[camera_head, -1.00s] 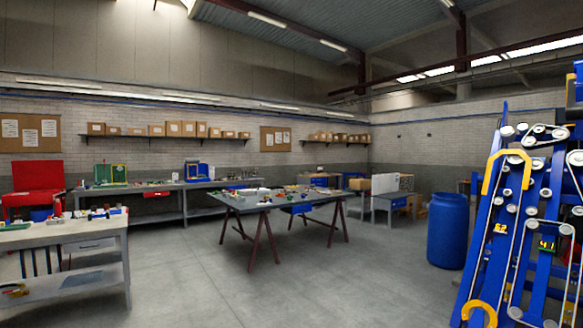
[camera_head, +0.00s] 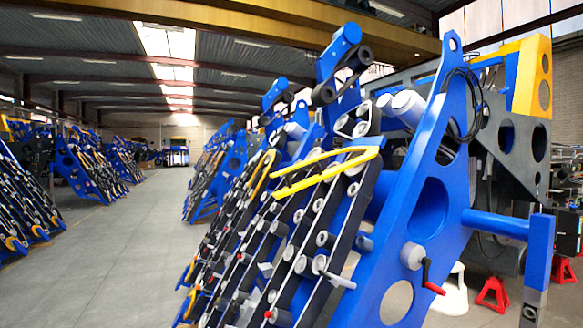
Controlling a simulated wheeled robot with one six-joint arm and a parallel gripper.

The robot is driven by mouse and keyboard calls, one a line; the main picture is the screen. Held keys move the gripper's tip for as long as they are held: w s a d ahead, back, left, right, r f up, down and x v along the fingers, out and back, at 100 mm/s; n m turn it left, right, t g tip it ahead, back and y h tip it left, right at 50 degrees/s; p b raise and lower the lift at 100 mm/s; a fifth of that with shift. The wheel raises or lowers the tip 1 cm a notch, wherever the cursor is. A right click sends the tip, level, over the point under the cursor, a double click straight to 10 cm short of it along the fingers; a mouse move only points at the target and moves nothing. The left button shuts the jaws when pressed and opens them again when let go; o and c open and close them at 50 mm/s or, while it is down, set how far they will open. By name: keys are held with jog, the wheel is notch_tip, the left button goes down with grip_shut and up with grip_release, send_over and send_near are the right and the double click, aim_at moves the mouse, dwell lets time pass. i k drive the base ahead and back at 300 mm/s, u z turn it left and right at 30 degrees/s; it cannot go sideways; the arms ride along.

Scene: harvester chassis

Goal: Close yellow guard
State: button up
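A long yellow guard (camera_head: 322,174) with two thin rails shows near the middle of the head view. It sticks out at an angle across the black and blue row units of the nearest blue harvester chassis (camera_head: 432,190). It appears swung away from the rows beneath it. A curved yellow piece (camera_head: 260,178) sits on the row unit just to its left. My gripper is not in view, so its place and state do not show.
A red-handled crank (camera_head: 430,280) juts from the chassis side, and a blue post (camera_head: 540,250) stands at the right. Red stands (camera_head: 492,293) are on the floor behind. A wide grey aisle (camera_head: 120,235) is clear at the left, with more chassis rows (camera_head: 85,170) along it.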

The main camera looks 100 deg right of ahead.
aim_at(370, 152)
jog(key=u, duration=0.05)
jog(key=k, duration=1.45)
jog(key=z, duration=1.5)
